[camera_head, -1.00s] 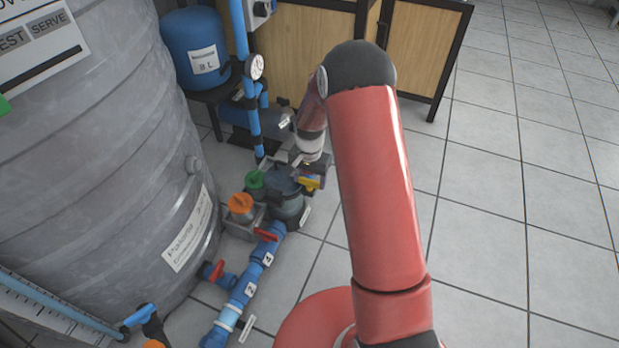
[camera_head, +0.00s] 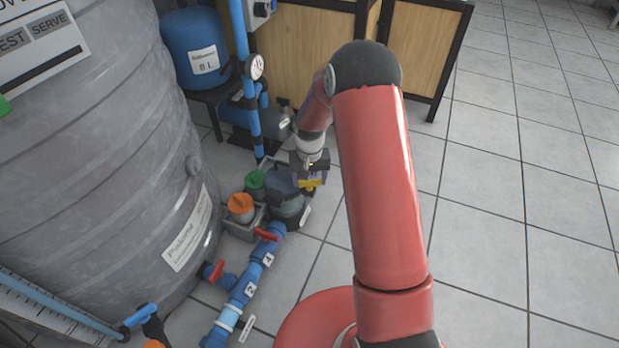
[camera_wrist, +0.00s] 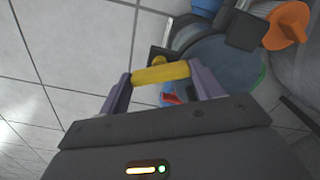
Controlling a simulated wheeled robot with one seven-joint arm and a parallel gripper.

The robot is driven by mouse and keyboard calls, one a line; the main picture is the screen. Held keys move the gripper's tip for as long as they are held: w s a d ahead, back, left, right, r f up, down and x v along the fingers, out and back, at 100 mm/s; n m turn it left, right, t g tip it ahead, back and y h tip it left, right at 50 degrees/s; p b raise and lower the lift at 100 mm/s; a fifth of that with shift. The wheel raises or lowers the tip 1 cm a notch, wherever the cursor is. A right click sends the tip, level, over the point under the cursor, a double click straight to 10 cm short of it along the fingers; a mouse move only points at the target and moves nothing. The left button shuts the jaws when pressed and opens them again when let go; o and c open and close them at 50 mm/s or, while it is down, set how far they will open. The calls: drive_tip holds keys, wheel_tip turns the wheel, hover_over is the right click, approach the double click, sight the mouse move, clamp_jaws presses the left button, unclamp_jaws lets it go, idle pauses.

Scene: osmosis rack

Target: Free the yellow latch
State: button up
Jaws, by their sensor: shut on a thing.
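The yellow latch (camera_wrist: 162,73) spans between the two purple-grey fingers of my gripper (camera_wrist: 162,85) in the wrist view. My gripper is shut on it. In the head view my gripper (camera_head: 309,178) points down at the right side of a dark round housing (camera_head: 287,205), with a bit of yellow showing at its fingers. The housing also shows in the wrist view (camera_wrist: 222,62), right of and beyond the latch. A small red part lies just below the latch. I cannot tell whether the latch is still joined to the housing.
An orange cap (camera_head: 240,205) and a green cap (camera_head: 254,180) stand left of the housing. Blue pipes with a red valve handle (camera_head: 265,235) run in front. A large grey tank (camera_head: 100,160) fills the left. Tiled floor (camera_head: 500,220) is clear on the right.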

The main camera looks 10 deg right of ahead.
sight(310, 180)
drive_tip(key=n, duration=0.6)
drive_tip(key=shift+p, duration=0.4)
drive_tip(key=n+p, duration=0.1)
drive_tip(key=n, duration=0.5)
drive_tip(key=shift+n, duration=0.3)
drive_tip(key=o, duration=1)
drive_tip(key=shift+r, duration=0.1)
wheel_tip(310, 180, up, 8)
drive_tip(key=shift+f+p, duration=0.15)
drive_tip(key=shift+p, duration=0.6)
